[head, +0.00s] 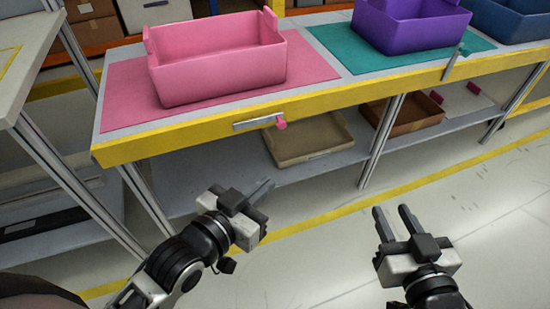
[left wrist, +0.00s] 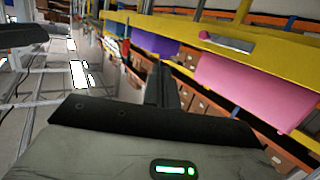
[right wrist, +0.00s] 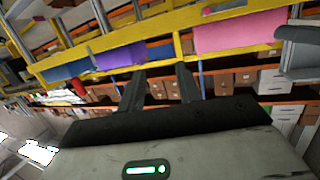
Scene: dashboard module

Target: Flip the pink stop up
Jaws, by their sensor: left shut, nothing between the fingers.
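The pink stop (head: 260,123) is a grey metal bar with a pink knob at its right end. It lies flat along the yellow front edge of the table, below the pink bin (head: 218,68). My right gripper (head: 391,211) is open and empty, further right over the floor, away from the table.
A teal-knobbed stop (head: 455,64) stands upright on the same yellow edge, further right, by the purple bin (head: 411,25). A lower shelf holds a tan tray (head: 305,138) and a brown tray (head: 404,112). A grey table frame (head: 25,85) is at the left. The floor in front is clear.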

